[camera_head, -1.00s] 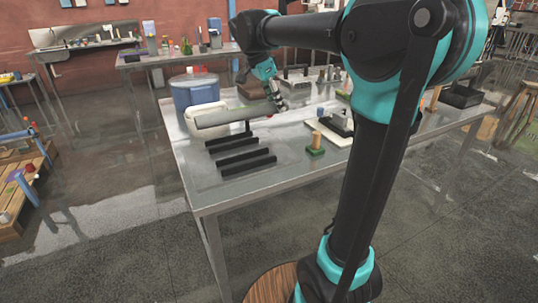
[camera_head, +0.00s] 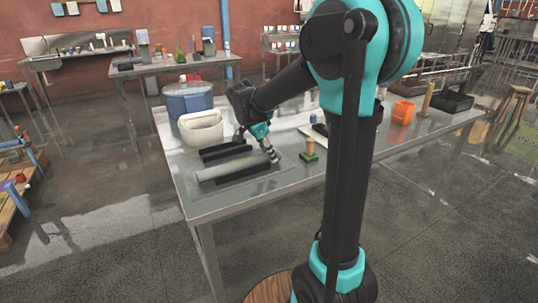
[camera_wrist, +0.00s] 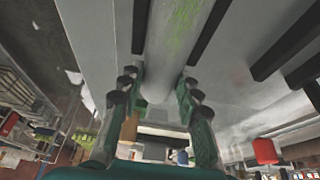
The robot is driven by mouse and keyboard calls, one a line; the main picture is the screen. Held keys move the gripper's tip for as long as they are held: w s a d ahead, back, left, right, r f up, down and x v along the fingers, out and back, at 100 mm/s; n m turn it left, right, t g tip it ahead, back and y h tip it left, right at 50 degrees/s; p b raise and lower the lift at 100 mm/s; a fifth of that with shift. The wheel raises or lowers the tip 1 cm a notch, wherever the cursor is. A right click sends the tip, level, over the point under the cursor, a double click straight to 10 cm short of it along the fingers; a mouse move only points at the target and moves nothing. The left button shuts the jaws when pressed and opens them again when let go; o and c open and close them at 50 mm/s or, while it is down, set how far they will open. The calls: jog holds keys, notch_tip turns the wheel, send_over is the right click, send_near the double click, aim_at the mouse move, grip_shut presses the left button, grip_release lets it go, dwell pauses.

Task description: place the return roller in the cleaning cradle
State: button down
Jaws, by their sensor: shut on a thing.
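The return roller is a long pale grey cylinder (camera_head: 228,167) near the left front of the metal table. It has green smears in the wrist view (camera_wrist: 183,22). My gripper (camera_head: 273,155) is shut on its right end; the fingers (camera_wrist: 160,98) lie on both sides of that end in the wrist view. The cleaning cradle appears as black bars (camera_head: 222,152) on the table. The roller lies lengthwise along the bars, between two of them (camera_wrist: 207,32) in the wrist view. I cannot tell whether it rests on the cradle or is slightly above it.
A white tub (camera_head: 201,128) and a blue container (camera_head: 188,98) stand behind the bars. A green-based block with a wooden top (camera_head: 309,150) stands just right of my gripper. An orange container (camera_head: 403,112) stands farther right. The table's front left corner is bare.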

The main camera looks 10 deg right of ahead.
jog(key=shift+f, duration=0.2)
jog(key=shift+f, duration=0.1)
jog(key=c, duration=1.1)
grip_release()
jog(key=v, duration=1.2)
